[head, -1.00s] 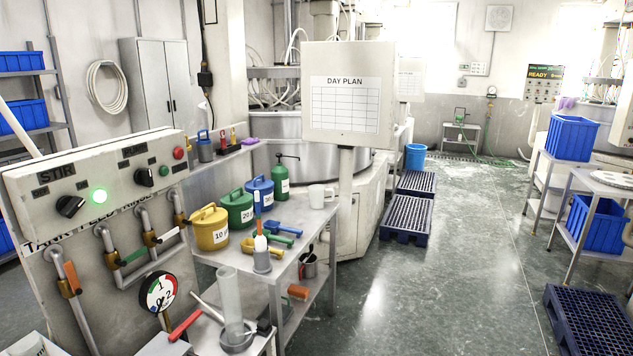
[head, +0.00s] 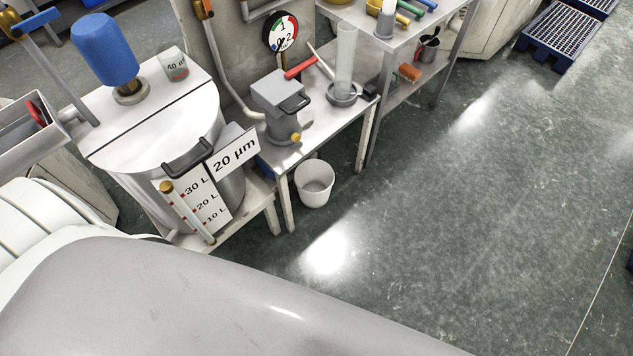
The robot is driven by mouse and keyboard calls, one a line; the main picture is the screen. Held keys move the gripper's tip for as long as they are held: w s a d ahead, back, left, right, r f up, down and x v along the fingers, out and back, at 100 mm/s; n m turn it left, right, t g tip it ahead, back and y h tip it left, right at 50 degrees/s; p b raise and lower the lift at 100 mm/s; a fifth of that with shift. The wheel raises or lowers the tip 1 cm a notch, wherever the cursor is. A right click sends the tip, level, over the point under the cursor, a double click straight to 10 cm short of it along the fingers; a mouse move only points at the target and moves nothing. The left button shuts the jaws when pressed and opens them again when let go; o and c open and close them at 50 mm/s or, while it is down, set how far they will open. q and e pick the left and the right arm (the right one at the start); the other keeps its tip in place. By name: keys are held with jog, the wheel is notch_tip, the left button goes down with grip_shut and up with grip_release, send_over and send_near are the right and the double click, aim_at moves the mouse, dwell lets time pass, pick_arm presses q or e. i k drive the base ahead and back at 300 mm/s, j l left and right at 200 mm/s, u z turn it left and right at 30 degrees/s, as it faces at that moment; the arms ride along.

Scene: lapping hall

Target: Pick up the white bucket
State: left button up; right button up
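The white bucket (head: 315,184) stands upright on the floor in the head view, left of the middle. It is open at the top and looks empty. It is beside the front leg of a small metal table, partly below the table's edge. Neither gripper shows in the head view. A large grey and white part of my own body fills the bottom left of the picture, well apart from the bucket.
A steel tank (head: 165,150) with a blue motor (head: 105,48) and a 20 µm sign (head: 235,151) stands left of the bucket. The small table (head: 325,130) holds a grey pump (head: 280,105). Open floor (head: 450,210) lies right; a blue pallet (head: 565,38) is farther back.

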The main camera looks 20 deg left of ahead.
aim_at(314, 179)
jog(key=i+u, duration=0.1)
jog(key=u, duration=0.6)
